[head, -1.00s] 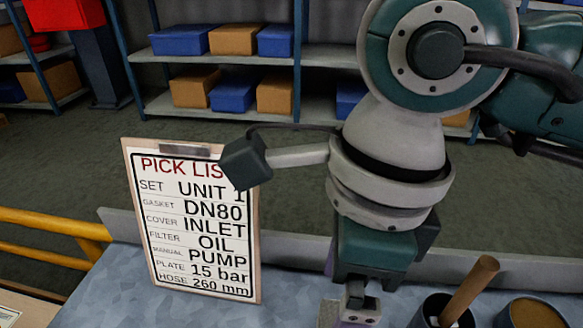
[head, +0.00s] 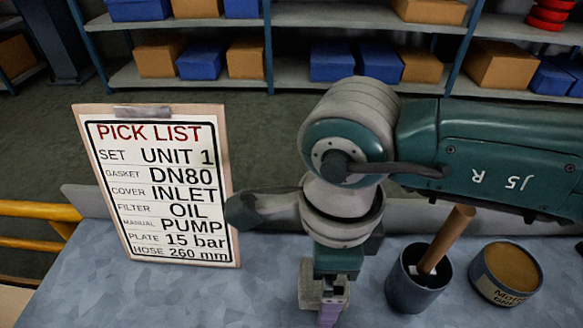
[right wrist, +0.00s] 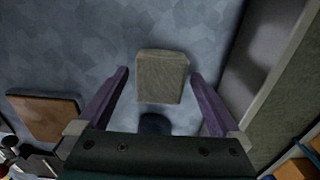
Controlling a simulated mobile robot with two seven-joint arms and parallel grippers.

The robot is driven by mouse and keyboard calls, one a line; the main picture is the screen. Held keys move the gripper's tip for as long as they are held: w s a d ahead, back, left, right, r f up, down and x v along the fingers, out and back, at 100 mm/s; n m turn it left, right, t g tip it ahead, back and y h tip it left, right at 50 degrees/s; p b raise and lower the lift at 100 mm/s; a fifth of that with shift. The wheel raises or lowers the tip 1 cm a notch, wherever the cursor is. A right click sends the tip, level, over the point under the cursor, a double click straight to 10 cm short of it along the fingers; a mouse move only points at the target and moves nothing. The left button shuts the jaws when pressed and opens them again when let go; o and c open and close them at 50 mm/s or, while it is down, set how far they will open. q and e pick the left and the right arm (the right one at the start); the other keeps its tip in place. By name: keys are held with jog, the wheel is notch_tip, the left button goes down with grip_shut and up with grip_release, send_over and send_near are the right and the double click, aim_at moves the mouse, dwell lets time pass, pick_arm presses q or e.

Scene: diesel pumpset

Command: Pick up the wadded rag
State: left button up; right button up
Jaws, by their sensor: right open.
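A beige-grey, woven-textured lump with a blocky outline, which I take for the wadded rag (right wrist: 162,77), shows in the right wrist view above the blue-grey bench top. It lies between the lines of my right gripper's two purple fingers (right wrist: 160,98), with a gap on each side. The gripper is open and empty. In the head view my right gripper (head: 331,302) points down over the bench near the bottom edge, with a purple finger partly visible. A pale grey piece shows beside it, but I cannot tell whether that is the rag. My left gripper is out of view.
A pick list board (head: 160,185) stands left of my right arm. A dark cup (head: 416,290) holding a brown stick and an open tin (head: 505,273) stand to the right. A raised edge (right wrist: 280,70) borders the bench. Shelves with boxes stand behind.

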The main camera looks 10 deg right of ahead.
jog(key=shift+c, duration=0.4)
jog(key=c, duration=1.3)
jog(key=shift+r, duration=0.2)
notch_tip(320, 180, up, 20)
jog(key=shift+f+p, duration=0.1)
jog(key=shift+p, duration=0.75)
jog(key=o, duration=0.8)
jog(key=c, duration=0.6)
jog(key=shift+f, duration=0.15)
jog(key=shift+c, duration=0.2)
